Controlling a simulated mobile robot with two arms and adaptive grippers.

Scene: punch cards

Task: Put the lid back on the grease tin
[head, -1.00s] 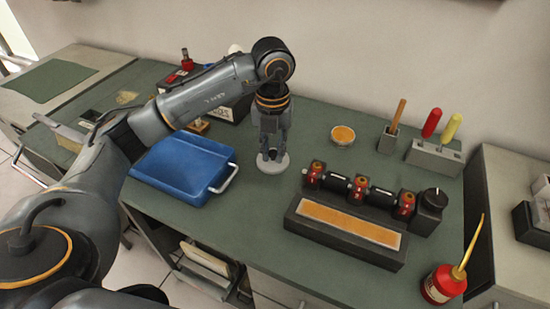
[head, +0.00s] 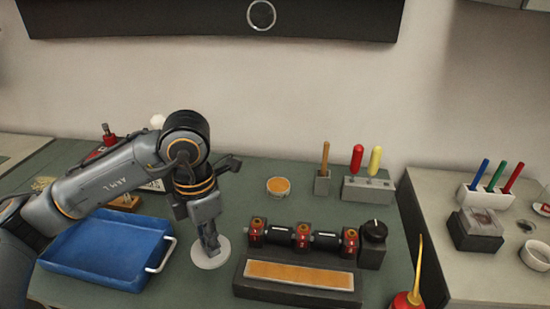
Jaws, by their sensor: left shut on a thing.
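The grease tin is most likely the small round open tin (head: 278,186) with an orange-yellow filling, towards the back of the green bench. A pale grey round lid (head: 209,259) is below my left gripper (head: 211,250), between the blue tray and the black roller device. The left gripper points down and is shut on the lid near its middle. The fingers hide the part they hold. I cannot tell whether the lid touches the bench. The tin is behind and to the right of the lid, apart from it. My right gripper is not in view.
A blue tray (head: 75,262) with a metal handle lies left of the lid. A tool holder (head: 368,190) stands right of the tin. An oil can (head: 405,300) is at front right.

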